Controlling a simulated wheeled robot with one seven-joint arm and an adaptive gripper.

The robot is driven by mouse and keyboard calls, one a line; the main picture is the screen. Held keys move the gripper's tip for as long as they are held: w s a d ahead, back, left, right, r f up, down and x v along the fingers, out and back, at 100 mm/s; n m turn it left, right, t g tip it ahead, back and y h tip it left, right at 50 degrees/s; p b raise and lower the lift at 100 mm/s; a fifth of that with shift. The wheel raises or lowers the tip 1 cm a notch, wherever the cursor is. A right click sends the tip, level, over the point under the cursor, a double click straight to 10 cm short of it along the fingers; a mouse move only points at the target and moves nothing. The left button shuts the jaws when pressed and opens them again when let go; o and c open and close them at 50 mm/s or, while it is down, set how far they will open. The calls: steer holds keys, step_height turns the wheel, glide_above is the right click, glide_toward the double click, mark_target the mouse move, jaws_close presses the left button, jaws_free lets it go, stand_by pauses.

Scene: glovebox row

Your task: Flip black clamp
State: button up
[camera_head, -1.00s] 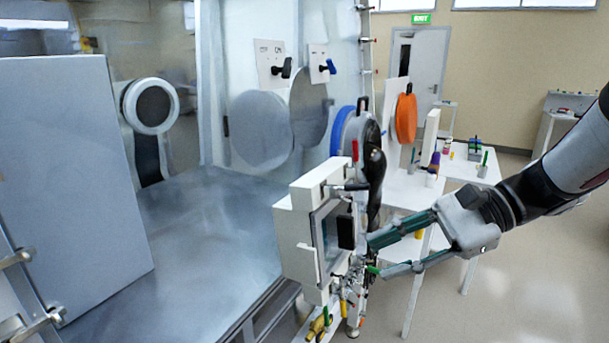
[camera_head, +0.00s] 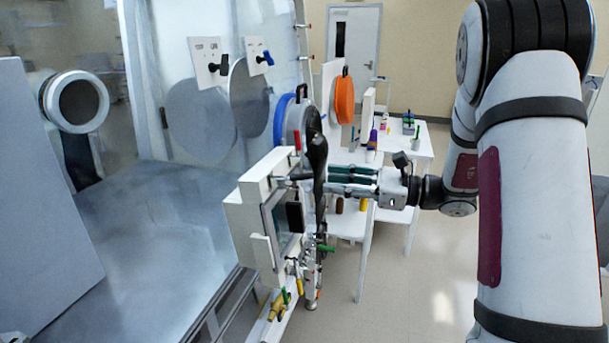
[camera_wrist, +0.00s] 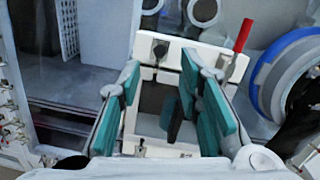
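A white box with a window door (camera_head: 250,200) is mounted on the glovebox front. A black block-like handle (camera_head: 295,216) is on its door; in the wrist view a dark, upright handle (camera_wrist: 175,118) shows between my fingers. A small black clamp-like lever (camera_head: 298,177) is at the box's top edge; a black knob (camera_wrist: 160,50) shows at the top of the frame in the wrist view. I cannot tell which is the black clamp. My gripper (camera_head: 328,180), with green finger pads, is just right of the box. In the wrist view my gripper (camera_wrist: 161,75) is open and empty.
A red handle (camera_head: 298,141) stands up at the box's top corner. A black glove (camera_head: 318,160) hangs close behind my fingertips. White tables (camera_head: 350,225) stand behind my gripper. The floor at right is clear.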

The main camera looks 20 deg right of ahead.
mark_target(304, 177)
steer(key=p+x, duration=0.1)
steer(key=x, duration=0.6)
steer(key=shift+w+a+r, duration=0.1)
steer(key=shift+w+a, duration=0.05)
steer(key=shift+a, duration=0.15)
jaws_close()
